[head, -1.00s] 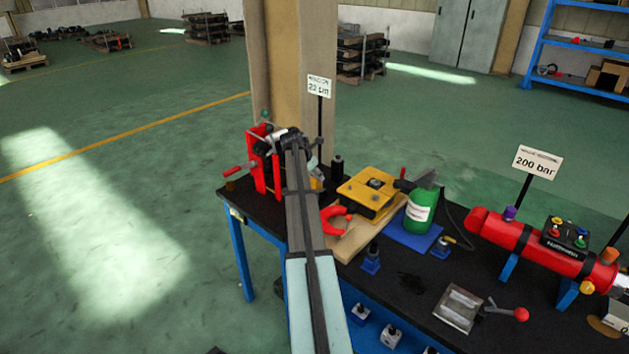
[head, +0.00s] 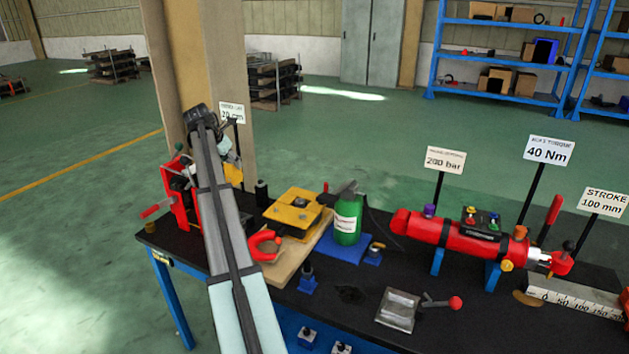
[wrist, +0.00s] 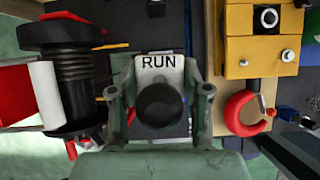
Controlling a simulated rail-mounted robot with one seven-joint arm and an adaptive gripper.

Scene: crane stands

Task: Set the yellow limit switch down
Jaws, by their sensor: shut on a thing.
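My gripper (wrist: 160,92) is shut on a block with a pale face marked RUN and a round black knob, seen between the fingers in the wrist view. I take it as the limit switch (wrist: 159,66). In the head view a yellow body (head: 234,173) shows beside my arm's end, partly hidden by the arm. It appears held above the bench's far left part, near the red winch-like device. The wrist view does not show how high it is.
The red device (head: 180,200) stands close on the left, with a black drum (wrist: 75,80). A yellow block (head: 293,211) and a red horseshoe piece (head: 265,246) lie on a wooden board to the right. A green bottle (head: 347,215) stands beyond. A sign post rises close behind.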

